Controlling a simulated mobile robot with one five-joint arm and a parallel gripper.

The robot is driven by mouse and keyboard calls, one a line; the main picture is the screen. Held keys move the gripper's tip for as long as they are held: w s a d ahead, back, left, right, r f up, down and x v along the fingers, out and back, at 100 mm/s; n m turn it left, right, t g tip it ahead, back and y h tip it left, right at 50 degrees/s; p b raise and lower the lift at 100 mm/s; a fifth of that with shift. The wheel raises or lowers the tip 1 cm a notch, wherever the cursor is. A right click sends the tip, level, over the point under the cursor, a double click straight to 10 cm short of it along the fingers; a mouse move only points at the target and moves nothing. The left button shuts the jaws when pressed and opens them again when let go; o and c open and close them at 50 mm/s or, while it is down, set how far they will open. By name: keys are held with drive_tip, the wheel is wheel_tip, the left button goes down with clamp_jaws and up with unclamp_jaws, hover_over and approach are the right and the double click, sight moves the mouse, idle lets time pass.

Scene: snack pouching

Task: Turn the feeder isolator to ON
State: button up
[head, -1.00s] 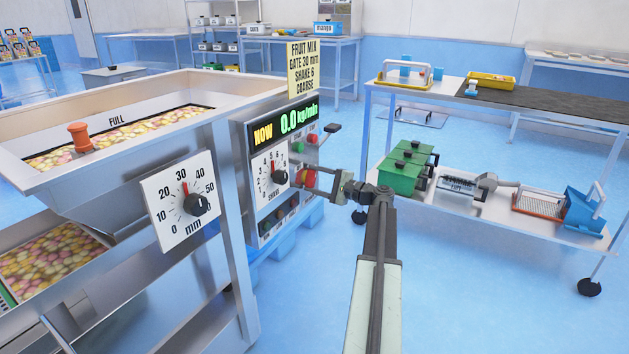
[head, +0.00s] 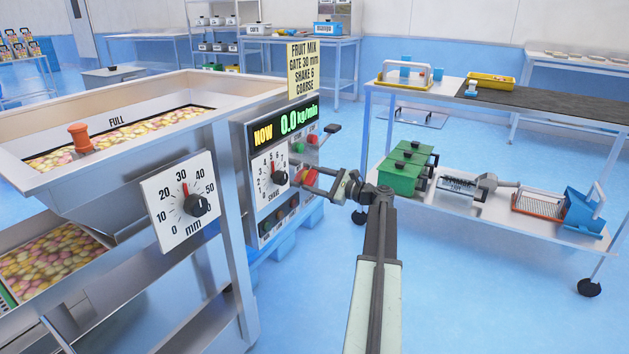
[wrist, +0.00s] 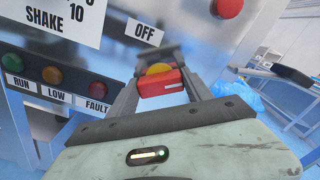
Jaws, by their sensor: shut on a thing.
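The feeder isolator is a red handle with a yellow part (wrist: 160,82), on the grey control panel beside the hopper. In the head view the isolator (head: 309,177) is small and partly covered by my fingers. An OFF label (wrist: 145,32) sits above it in the wrist view; no ON label shows. My gripper (wrist: 163,73) has its two fingers on either side of the red handle and is shut on it. In the head view my gripper (head: 312,180) reaches the panel from the right. The handle's exact pointing is hard to tell.
A red round button (wrist: 226,8) is close by on the panel. RUN, LOW and FAULT lamps (wrist: 60,87) are at the left. The display (head: 287,127) reads 0.0 kg/min. The gate dial (head: 180,200) is on the hopper frame. A trolley (head: 465,208) stands at the right.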

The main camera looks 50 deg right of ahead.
idle(0.3)
drive_tip(key=o, duration=1.4)
drive_tip(key=shift+c, duration=0.2)
drive_tip(key=v, duration=0.7)
drive_tip(key=shift+s, duration=0.4)
drive_tip(key=shift+d, duration=0.1)
